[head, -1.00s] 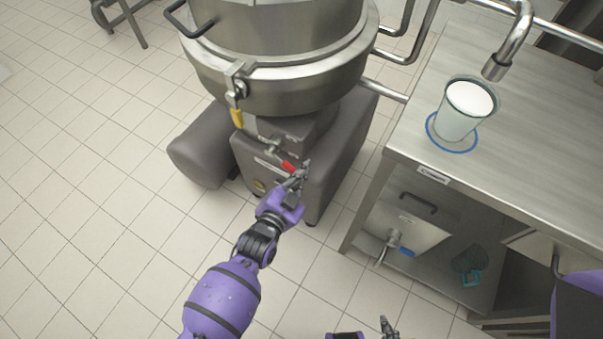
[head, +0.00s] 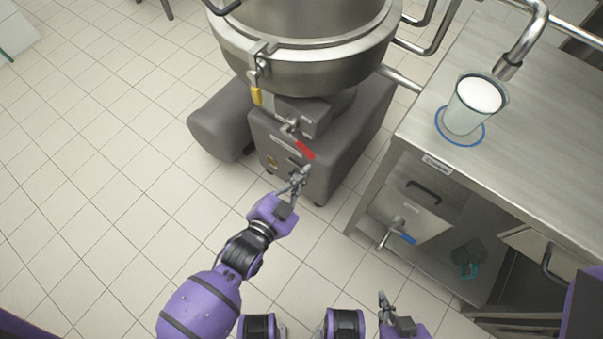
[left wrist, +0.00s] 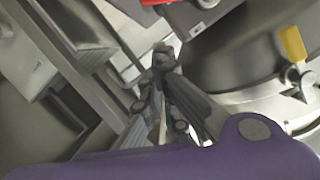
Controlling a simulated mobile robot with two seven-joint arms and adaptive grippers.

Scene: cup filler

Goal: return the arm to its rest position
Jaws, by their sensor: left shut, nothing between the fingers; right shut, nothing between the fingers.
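My left arm reaches in from the lower left in the head view, and its left gripper (head: 302,174) is shut and empty. It is just in front of the grey machine base, a little below the red lever (head: 305,149), apart from it as far as I can see. In the left wrist view the gripper fingers (left wrist: 162,52) are closed together, with the red lever (left wrist: 152,2) at the top edge. My right gripper (head: 383,300) is shut and empty at the bottom of the head view.
A large steel kettle (head: 310,60) on a grey base (head: 345,140) stands ahead, with a yellow-handled latch (head: 256,96). A cup of white liquid (head: 466,112) stands on a blue ring on the steel counter (head: 540,130), below a tap (head: 508,68). The floor at left is clear.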

